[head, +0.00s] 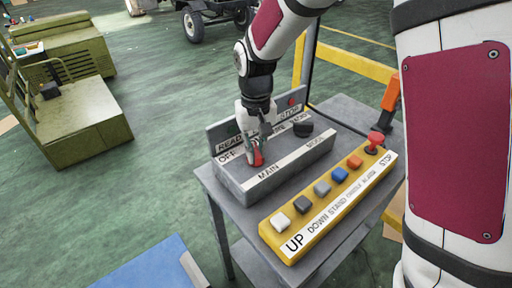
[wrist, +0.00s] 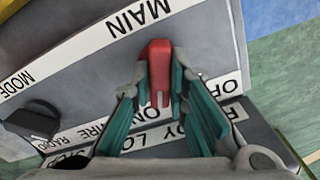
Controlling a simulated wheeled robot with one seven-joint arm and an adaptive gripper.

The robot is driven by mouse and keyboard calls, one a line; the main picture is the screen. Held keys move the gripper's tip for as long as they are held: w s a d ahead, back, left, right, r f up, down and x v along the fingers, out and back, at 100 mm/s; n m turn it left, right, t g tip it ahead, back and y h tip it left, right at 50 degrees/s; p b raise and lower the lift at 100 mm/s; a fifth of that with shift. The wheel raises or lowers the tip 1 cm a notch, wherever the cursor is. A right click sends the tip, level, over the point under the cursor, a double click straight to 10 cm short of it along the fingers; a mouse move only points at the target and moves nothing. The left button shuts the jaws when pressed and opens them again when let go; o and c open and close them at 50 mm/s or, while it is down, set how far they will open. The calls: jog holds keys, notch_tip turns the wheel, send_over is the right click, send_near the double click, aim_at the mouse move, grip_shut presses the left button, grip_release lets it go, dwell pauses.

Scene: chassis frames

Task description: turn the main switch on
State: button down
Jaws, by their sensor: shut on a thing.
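The main switch is a red handle (head: 257,157) on the grey control box (head: 240,185), above the MAIN label. In the wrist view the red handle (wrist: 159,66) stands between the fingertips, with the ON label just below it and another label to its right. My gripper (head: 254,149) points down over the box. Its green-padded fingers (wrist: 160,82) are shut on the red handle from both sides. The fingers hide part of the labels, and I cannot tell exactly which mark the handle points at.
A black mode knob (head: 302,130) sits to the right on the same box; it also shows in the wrist view (wrist: 36,117). A yellow button strip (head: 320,214) with several buttons lies in front on the grey table (head: 353,116). Green floor is open at left.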

aim_at(256, 149)
jog(key=shift+w+r+m+p, duration=0.1)
jog(key=shift+m+p, duration=0.7)
jog(key=shift+m, duration=1.3)
jog(key=c, duration=1.6)
grip_release()
jog(key=shift+o, duration=0.2)
notch_tip(256, 149, up, 12)
